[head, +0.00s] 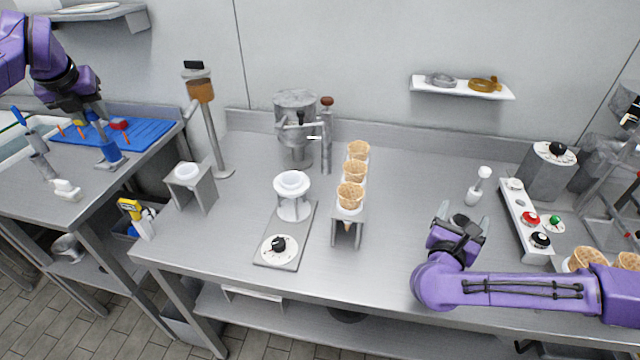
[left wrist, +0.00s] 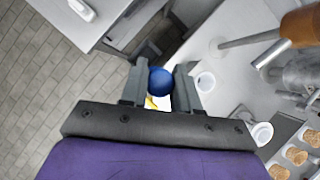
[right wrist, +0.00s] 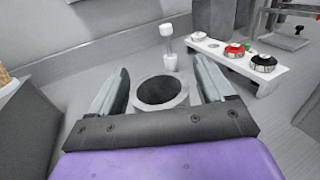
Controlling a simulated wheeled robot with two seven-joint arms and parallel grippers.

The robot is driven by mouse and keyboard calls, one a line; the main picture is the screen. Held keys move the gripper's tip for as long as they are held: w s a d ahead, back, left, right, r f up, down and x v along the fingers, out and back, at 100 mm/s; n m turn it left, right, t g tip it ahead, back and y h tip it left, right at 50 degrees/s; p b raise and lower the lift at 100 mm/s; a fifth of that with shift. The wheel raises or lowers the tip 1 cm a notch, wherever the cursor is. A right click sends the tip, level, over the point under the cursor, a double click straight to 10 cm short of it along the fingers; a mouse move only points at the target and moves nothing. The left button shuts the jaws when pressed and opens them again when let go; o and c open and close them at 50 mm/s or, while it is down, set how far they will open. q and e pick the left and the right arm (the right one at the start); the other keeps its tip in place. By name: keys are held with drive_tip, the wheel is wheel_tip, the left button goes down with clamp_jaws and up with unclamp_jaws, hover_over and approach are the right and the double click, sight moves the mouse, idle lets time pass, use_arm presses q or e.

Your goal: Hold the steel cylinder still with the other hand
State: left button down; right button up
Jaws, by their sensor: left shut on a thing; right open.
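A short grey round piece with a dark open top, which looks like the steel cylinder (right wrist: 162,91), stands on the steel counter. It lies between the spread fingers of my right gripper (right wrist: 160,88), with room on both sides. In the head view, my right gripper (head: 468,222) is low over the counter and mostly hides it. My left gripper (head: 92,112) is at the far left, shut on a blue piece. The blue piece shows in the left wrist view as a round blue end (left wrist: 160,80) between the fingers. Its full shape is unclear.
A white post with a round head (right wrist: 168,45) stands just behind the cylinder. A white rack with knobs (head: 525,222) is to its right. Waffle cones (head: 350,195) stand in a holder at mid-counter. The counter between holder and right gripper is clear.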

drive_tip(key=shift+w+d, duration=0.1)
drive_tip(key=shift+c, duration=0.7)
idle(0.5)
clamp_jaws()
idle(0.4)
drive_tip(key=shift+n+t+y, duration=0.6)
drive_tip(key=shift+n+y, duration=0.2)
drive_tip(key=shift+y, duration=0.3)
